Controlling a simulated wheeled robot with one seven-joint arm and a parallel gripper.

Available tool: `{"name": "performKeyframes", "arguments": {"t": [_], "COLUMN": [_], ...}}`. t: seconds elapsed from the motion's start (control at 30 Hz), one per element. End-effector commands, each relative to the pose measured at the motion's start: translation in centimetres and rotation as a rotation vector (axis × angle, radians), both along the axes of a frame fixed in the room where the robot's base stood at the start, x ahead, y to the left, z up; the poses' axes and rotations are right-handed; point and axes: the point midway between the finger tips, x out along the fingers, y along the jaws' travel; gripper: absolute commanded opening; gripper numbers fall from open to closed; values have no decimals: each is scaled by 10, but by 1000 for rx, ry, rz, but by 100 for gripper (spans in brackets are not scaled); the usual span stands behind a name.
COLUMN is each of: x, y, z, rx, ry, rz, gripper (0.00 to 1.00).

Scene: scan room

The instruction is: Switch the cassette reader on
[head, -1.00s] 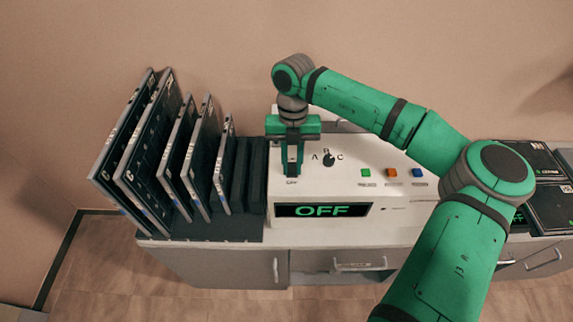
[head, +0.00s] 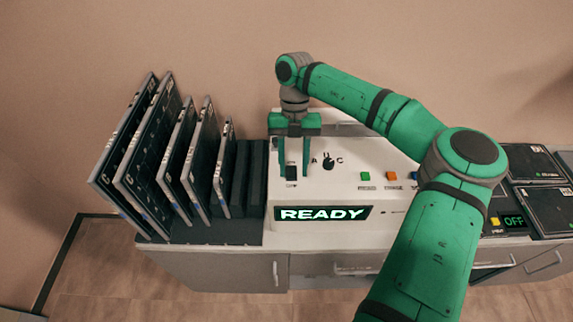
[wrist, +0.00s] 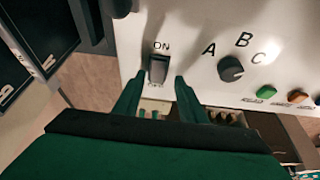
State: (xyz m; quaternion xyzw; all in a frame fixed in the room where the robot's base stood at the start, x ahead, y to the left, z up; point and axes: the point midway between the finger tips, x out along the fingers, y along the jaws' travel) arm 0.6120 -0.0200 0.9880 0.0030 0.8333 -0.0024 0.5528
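The cassette reader (head: 350,185) is a white console on the cabinet, and its display (head: 322,213) reads READY in pale green letters. Its dark rocker switch (head: 291,172) is at the left of the panel; in the wrist view the switch (wrist: 158,68) sits below the label ON. My gripper (head: 293,174) is open and empty, pointing down over the switch. In the wrist view its two green fingers (wrist: 157,80) are apart, one on each side of the switch. Whether the fingers touch the panel I cannot tell.
The A-B-C knob (head: 328,164) and the green (head: 365,177), orange and blue buttons lie to the right on the panel. A rack (head: 215,230) of upright cassettes stands close on the left. Flat dark cassettes and a small OFF display (head: 514,221) are at the right.

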Motion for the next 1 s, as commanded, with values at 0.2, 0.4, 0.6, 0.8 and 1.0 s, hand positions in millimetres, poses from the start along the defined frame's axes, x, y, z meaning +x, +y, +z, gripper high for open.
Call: {"name": "performKeyframes", "arguments": {"t": [0.2, 0.4, 0.6, 0.8, 1.0], "x": [1, 11, 26, 37, 41], "y": [6, 5, 2, -1, -2], "z": [3, 27, 62, 88, 99], "rx": [0, -1, -1, 0, 0], "ry": [-1, -2, -3, -1, 0], "rz": [10, 8, 2, -2, -3], "gripper": [38, 38, 38, 38, 38]}}
